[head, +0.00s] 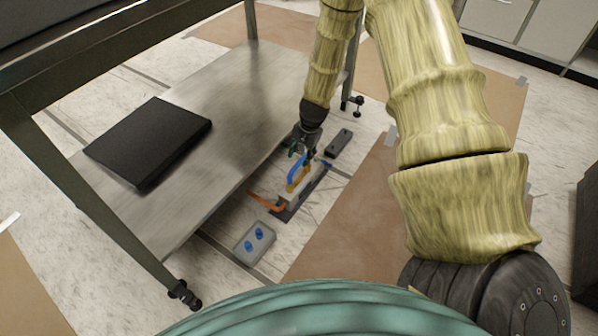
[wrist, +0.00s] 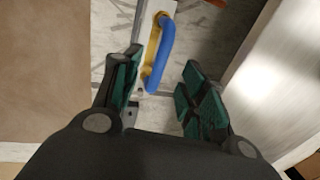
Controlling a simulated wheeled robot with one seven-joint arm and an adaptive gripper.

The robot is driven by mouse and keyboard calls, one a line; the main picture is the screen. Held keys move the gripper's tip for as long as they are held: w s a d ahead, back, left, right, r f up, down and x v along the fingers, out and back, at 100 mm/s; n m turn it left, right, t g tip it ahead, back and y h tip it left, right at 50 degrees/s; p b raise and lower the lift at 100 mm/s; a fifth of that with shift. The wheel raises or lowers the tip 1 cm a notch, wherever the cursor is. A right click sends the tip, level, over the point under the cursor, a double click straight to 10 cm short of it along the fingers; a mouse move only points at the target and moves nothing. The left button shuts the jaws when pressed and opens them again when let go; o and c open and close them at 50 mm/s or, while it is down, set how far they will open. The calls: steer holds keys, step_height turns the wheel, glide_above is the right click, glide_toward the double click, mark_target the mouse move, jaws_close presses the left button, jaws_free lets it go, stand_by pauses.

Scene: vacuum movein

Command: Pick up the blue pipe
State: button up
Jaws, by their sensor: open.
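The blue pipe (head: 294,165) is a bent, arch-like piece above a grey fixture (head: 290,204) on the floor. In the wrist view the blue pipe (wrist: 161,52) runs lengthwise, its near end lying in the gap between my fingertips, closer to the left finger. A yellow piece (head: 299,176) sits right beside it; it also shows in the wrist view (wrist: 152,46). My gripper (head: 303,151) is open and empty, just above the pipe. In the wrist view my gripper (wrist: 160,80) shows both green-padded fingers apart. Whether a finger touches the pipe I cannot tell.
An orange piece (head: 267,203) sticks out left of the fixture. A grey plate with blue pegs (head: 255,242) lies nearer. A dark block (head: 339,143) lies behind. The metal shelf (head: 235,115) stands close on the left, carrying a black slab (head: 150,138).

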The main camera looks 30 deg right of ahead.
mark_target(298, 163)
steer(key=f, duration=0.1)
steer(key=f+b, duration=0.1)
steer(key=f, duration=0.1)
steer(key=shift+w+a+f, duration=0.1)
steer(key=shift+w+f, duration=0.25)
steer(key=shift+f, duration=0.05)
steer(key=shift+w+f+b, duration=0.25)
steer(key=shift+f+b, duration=0.45)
steer(key=shift+f, duration=0.1)
steer(key=shift+w+f+b, duration=0.3)
steer(key=shift+f+b, duration=0.35)
steer(key=shift+f, duration=0.2)
steer(key=shift+w+f+b, duration=0.25)
steer(key=shift+f+b, duration=0.45)
steer(key=shift+f, duration=0.1)
steer(key=shift+r, duration=0.1)
jaws_close()
